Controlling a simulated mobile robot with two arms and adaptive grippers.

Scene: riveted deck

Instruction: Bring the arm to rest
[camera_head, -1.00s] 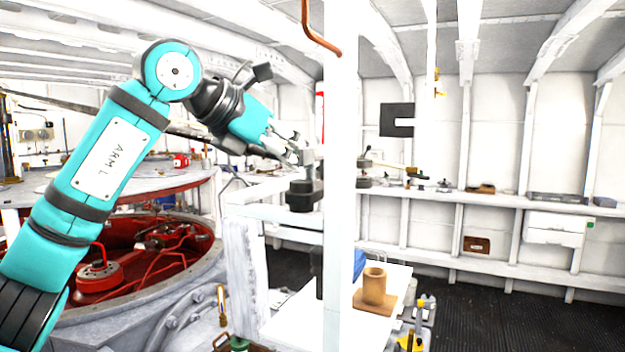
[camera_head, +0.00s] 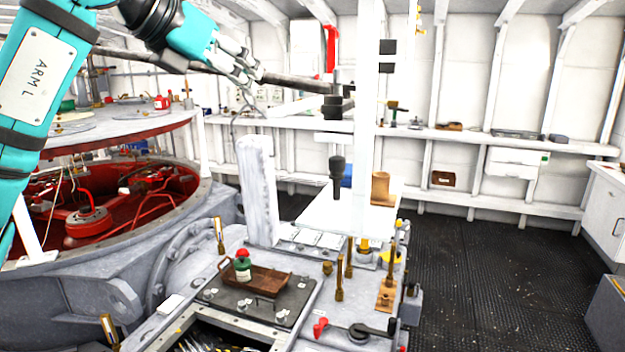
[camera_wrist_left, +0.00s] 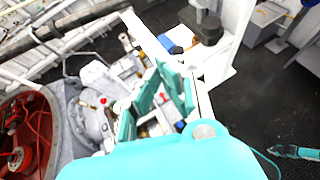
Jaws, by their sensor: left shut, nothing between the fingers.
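My left arm, teal and marked ARM L, comes in from the upper left in the head view. Its left gripper (camera_head: 245,66) is raised in the air, above and left of the white post, and it is shut with nothing in it. In the left wrist view the teal fingers (camera_wrist_left: 155,100) point down over the deck machinery, with no object held. My right gripper does not show in the head view.
A white post (camera_head: 366,120) stands right of the gripper. A round red-lined pit (camera_head: 150,200) lies left. Dark ribbed floor (camera_head: 490,270) is clear at right.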

